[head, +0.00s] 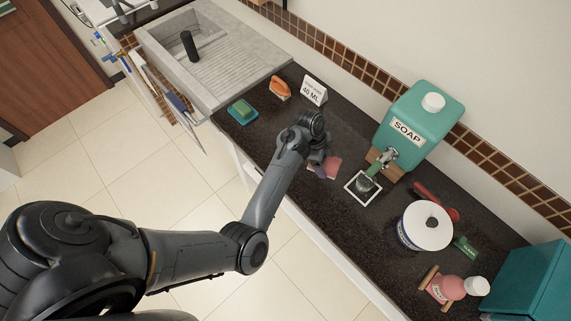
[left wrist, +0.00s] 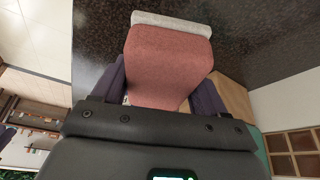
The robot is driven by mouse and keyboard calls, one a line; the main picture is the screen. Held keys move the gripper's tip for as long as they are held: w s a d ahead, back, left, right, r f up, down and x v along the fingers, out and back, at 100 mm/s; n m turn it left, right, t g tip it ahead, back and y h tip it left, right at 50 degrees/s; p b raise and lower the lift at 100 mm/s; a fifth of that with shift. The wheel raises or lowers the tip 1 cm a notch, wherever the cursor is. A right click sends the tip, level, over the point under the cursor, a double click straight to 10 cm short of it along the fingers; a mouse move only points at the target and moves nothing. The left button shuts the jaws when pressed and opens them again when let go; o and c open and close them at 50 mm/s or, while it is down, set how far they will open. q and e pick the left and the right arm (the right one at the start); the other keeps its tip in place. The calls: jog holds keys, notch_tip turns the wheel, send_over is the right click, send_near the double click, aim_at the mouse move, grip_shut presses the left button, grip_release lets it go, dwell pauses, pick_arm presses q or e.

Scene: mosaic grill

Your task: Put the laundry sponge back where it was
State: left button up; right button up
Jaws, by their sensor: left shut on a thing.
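A pink-red sponge with a pale layer along its far edge, which I take to be the laundry sponge (left wrist: 168,62), fills the middle of the left wrist view. My left gripper (left wrist: 160,88) is shut on it, with one dark finger along each side. In the head view the sponge (head: 329,167) shows beside my left gripper (head: 318,160), over the dark counter, partly hidden by the gripper. I cannot tell whether it touches the counter. My right gripper is not in view.
An orange brush (head: 280,90), a card (head: 313,91) and a green sponge on a teal dish (head: 242,111) lie left.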

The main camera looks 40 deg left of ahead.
pick_arm(q)
jog(key=s+a+f, duration=0.1)
jog(key=a+f, duration=0.1)
jog(key=a, duration=0.1)
jog(key=s+a+f+p, duration=0.1)
jog(key=s+a+f, duration=0.1)
jog(key=a, duration=0.2)
jog(key=s+a+f, duration=0.2)
jog(key=a+f, duration=0.1)
jog(key=shift+a+p, duration=0.2)
jog(key=shift+p, duration=0.1)
jog(key=shift+f, duration=1.95)
jog(key=shift+f, duration=0.2)
jog(key=o, duration=1.1)
jog(key=shift+c, duration=0.2)
jog(key=shift+r, duration=0.15)
